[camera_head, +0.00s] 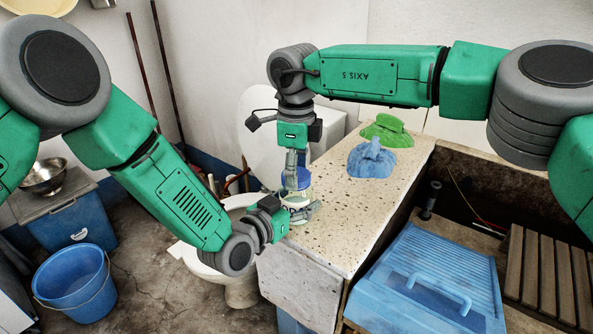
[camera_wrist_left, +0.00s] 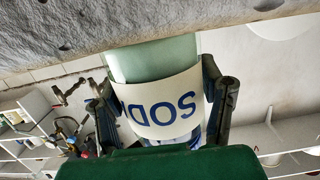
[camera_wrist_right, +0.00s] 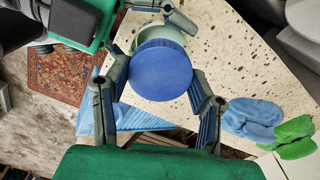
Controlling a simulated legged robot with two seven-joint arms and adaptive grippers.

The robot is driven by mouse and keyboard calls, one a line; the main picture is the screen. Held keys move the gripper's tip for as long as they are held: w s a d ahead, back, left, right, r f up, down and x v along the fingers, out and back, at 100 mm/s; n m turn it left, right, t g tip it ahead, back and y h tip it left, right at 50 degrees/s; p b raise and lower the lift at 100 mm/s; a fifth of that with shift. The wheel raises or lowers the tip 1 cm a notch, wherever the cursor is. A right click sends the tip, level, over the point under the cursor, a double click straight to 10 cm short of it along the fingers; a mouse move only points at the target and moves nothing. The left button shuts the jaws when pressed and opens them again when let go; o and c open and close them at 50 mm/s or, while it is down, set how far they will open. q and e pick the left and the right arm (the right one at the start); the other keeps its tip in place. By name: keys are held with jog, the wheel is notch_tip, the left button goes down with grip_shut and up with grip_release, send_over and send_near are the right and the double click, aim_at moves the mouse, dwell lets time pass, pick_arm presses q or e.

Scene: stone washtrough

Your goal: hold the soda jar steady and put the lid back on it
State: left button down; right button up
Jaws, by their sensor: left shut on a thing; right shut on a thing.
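The soda jar (camera_head: 296,199) stands near the left end of the speckled stone top. It is pale green glass with a white band lettered in blue, seen upside down in the left wrist view (camera_wrist_left: 160,108). My left gripper (camera_head: 301,213) is shut on the jar's sides. The round blue lid (camera_wrist_right: 161,70) is between the fingers of my right gripper (camera_wrist_right: 158,76), which is shut on it from above. In the head view the lid (camera_head: 303,178) is at the jar's mouth, partly hidden by the fingers. I cannot tell whether it touches the rim.
A blue cloth (camera_head: 371,160) and a green cloth (camera_head: 388,131) lie farther back on the stone top (camera_head: 335,215). A blue ridged washboard (camera_head: 430,285) is at the front right. A toilet (camera_head: 240,291) stands left of the stone, and a blue bucket (camera_head: 75,283) is on the floor.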

pick_arm(q)
jog(key=shift+s+d, duration=0.15)
jog(key=shift+d, duration=0.05)
pick_arm(e)
jog(key=m, duration=0.4)
jog(key=shift+a+m, duration=0.1)
jog(key=shift+m, duration=0.2)
jog(key=m, duration=0.4)
jog(key=shift+w, duration=0.1)
jog(key=m, duration=0.4)
jog(key=shift+m, duration=0.4)
pick_arm(q)
jog(key=shift+s+d, duration=0.1)
pick_arm(e)
jog(key=m, duration=0.5)
jog(key=shift+m, duration=0.3)
jog(key=o, duration=1.4)
jog(key=shift+w, duration=0.1)
jog(key=shift+r, duration=0.2)
pick_arm(q)
jog(key=shift+w+a, duration=0.2)
jog(key=shift+a, duration=0.05)
pick_arm(e)
notch_tip(320, 180, up, 12)
jog(key=shift+f, duration=0.1)
